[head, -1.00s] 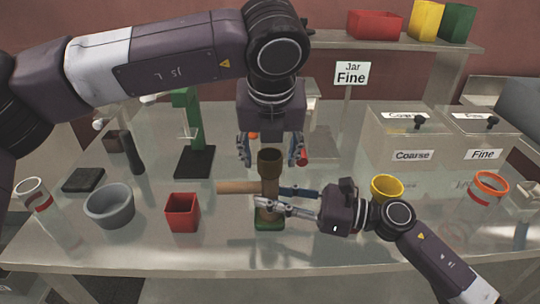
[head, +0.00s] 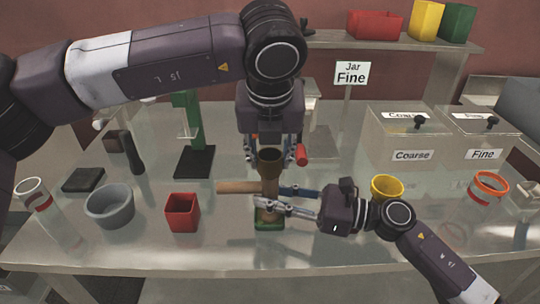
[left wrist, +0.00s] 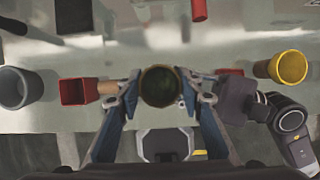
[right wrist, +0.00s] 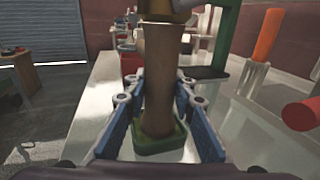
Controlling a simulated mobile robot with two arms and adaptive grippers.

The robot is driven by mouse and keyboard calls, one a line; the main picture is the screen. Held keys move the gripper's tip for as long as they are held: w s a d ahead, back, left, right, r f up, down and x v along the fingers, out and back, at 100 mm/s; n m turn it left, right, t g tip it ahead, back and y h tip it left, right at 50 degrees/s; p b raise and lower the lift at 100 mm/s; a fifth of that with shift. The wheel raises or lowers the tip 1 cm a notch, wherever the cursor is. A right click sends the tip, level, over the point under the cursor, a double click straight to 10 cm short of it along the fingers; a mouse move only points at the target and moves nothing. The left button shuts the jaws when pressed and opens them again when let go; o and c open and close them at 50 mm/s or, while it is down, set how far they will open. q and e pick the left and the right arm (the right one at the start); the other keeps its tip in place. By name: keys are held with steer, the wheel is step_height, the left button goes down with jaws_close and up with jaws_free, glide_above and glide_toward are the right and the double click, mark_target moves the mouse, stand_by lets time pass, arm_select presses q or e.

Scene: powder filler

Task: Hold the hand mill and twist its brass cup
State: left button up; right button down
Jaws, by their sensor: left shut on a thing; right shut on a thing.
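The hand mill is a slim brown upright body (right wrist: 157,85) standing in a small green base (head: 269,224). Its dark brass cup (head: 269,158) is on top, and its round opening shows in the left wrist view (left wrist: 161,86). My left gripper (head: 270,158) comes down from above and is shut on the brass cup, one finger on each side. My right gripper (head: 268,197) reaches in from the right and is shut on the mill body below the cup. A wooden rod (head: 237,187) extends left from beside the mill.
A red square cup (head: 182,212) and a grey bowl (head: 109,206) stand to the left. A yellow cup (head: 387,188) and an orange-rimmed jar (head: 489,188) stand right. Coarse (head: 400,140) and Fine (head: 484,138) bins are behind. A green stand (head: 193,125) is back left.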

arm_select(q)
steer(key=m+h, duration=0.1)
steer(key=m, duration=0.3)
steer(key=shift+h, duration=0.3)
steer(key=m, duration=0.2)
steer(key=m+g+h, duration=0.1)
steer(key=m, duration=0.2)
steer(key=shift+h, duration=0.3)
steer(key=o, duration=1.2)
steer(key=shift+c, duration=0.2)
steer(key=shift+r, duration=0.1)
steer(key=v, duration=1.2)
steer(key=shift+w, duration=0.2)
